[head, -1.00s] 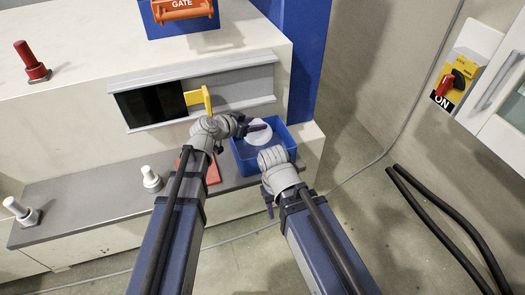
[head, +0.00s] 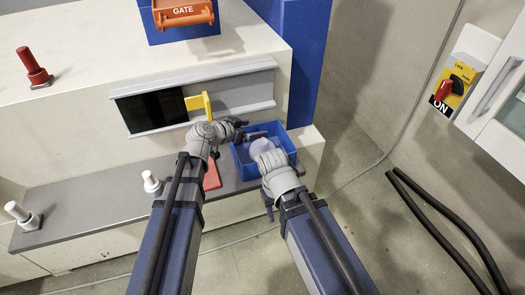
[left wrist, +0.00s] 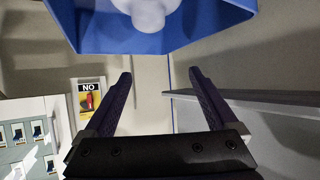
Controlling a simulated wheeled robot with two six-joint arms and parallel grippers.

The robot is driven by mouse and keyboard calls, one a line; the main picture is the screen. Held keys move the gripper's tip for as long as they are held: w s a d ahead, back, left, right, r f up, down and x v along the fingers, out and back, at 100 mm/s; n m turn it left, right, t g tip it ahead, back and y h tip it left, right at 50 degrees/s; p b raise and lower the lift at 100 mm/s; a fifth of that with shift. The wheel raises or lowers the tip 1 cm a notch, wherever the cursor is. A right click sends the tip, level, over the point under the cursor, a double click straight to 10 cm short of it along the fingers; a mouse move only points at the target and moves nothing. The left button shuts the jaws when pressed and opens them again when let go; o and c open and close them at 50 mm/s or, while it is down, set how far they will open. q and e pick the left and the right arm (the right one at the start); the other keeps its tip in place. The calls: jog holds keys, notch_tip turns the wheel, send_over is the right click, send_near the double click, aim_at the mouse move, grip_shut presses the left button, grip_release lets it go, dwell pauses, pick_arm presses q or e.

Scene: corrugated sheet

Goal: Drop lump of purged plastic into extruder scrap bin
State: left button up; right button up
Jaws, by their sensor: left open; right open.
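The lump of purged plastic (head: 262,147) is a pale, translucent round piece inside the blue scrap bin (head: 289,143). In the left wrist view, the white lump (left wrist: 149,12) shows at the top against the blue bin wall (left wrist: 208,22). My left gripper (head: 248,129) is open and empty over the bin's left rim. Its two fingers stand apart with nothing between them in the left wrist view (left wrist: 163,92). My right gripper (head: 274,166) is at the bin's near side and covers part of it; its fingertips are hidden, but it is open.
A machine with a yellow handle (head: 199,103) stands behind the left gripper. A red piece (head: 212,176) lies on the grey ledge (head: 100,198), with white posts further left. The wall switch (head: 452,83) and black hoses (head: 440,222) are at the right.

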pick_arm(q)
jog(key=p+v, duration=0.2)
jog(key=v, duration=0.4)
jog(key=shift+p, duration=0.3)
jog(key=shift+s+a, duration=0.1)
